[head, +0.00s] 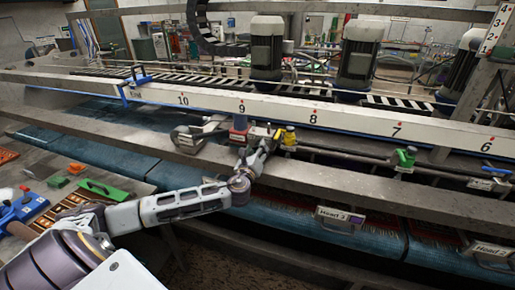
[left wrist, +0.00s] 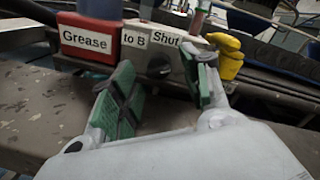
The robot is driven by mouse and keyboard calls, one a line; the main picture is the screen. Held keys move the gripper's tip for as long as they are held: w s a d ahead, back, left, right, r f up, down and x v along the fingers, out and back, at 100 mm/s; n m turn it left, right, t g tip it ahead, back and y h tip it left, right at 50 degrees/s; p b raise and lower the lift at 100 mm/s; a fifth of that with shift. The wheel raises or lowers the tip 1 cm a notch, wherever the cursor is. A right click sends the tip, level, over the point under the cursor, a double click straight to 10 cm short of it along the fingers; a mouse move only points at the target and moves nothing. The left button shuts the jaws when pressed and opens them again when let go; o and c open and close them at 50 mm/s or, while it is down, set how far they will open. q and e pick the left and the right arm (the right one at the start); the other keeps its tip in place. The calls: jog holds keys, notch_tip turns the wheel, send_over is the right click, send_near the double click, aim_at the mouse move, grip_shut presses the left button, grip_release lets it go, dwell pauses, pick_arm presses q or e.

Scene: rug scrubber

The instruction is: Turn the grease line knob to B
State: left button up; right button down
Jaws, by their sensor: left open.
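My left gripper (left wrist: 163,72) is open in front of the block, with one green pad on each side of the knob. I cannot tell whether either pad touches it, or which label the knob points at. In the head view my left gripper (head: 259,143) is at the grey beam and hides most of the valve. My right gripper is not in view.
A red and blue container (head: 238,126) stands left of the valve. A yellow fitting (head: 290,136) is close on its right, and a green one (head: 404,157) is farther right. A numbered white rail (head: 350,122) runs behind. A cluttered table (head: 60,195) is at the left.

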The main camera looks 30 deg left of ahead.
pick_arm(q)
jog(key=shift+w+a, duration=0.2)
jog(key=shift+w, duration=0.45)
jog(key=c, duration=1)
